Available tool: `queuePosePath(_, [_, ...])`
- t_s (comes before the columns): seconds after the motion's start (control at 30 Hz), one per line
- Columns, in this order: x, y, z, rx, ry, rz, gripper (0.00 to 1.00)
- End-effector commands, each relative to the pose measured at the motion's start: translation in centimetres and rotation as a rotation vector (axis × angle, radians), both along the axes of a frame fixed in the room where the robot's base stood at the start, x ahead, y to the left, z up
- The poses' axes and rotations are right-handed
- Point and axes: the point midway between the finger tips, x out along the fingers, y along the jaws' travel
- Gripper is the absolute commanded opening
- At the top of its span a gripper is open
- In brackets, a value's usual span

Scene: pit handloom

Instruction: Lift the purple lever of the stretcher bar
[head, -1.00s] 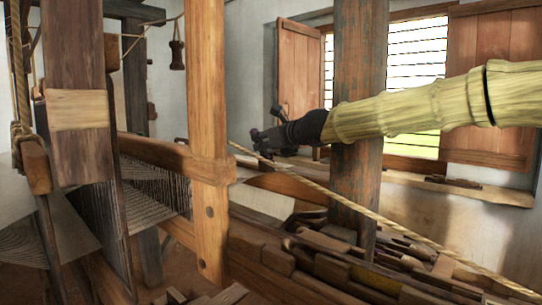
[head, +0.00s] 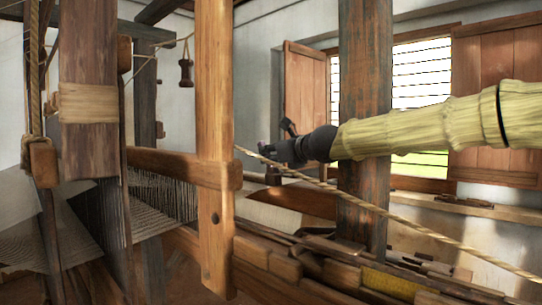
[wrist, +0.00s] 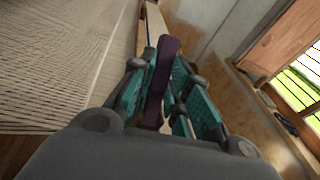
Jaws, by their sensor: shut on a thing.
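The purple lever (wrist: 166,58) shows in the wrist view as a dark purple bar standing between the teal-padded fingers of my gripper (wrist: 160,88). My gripper is shut on the lever. Beyond it, a narrow pale wooden bar (wrist: 156,22), likely the stretcher bar, runs away along the edge of the woven cloth (wrist: 60,60). In the head view my gripper (head: 264,150) is at the end of the yellow-sleeved arm, left of the dark post. The lever cannot be made out in the head view.
A thick wooden post (head: 364,120) stands close to my arm, and a lighter upright beam (head: 214,120) stands to the left. A rope (head: 420,232) slants across the front. Loose timber (head: 290,265) lies below. A shuttered window (head: 420,90) is behind.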

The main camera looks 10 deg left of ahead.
Motion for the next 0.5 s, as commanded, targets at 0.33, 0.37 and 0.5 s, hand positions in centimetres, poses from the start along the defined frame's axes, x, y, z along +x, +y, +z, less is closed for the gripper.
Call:
queuePosePath(0.33, [0.00, -0.04, 0.02, 0.000, 0.000, 0.000, 0.39])
queuePosePath(0.37, [0.00, -0.04, 0.02, 0.001, 0.001, 0.000, 0.39])
queuePosePath(0.5, [-0.06, -0.16, 0.02, 0.001, 0.001, 0.000, 0.39])
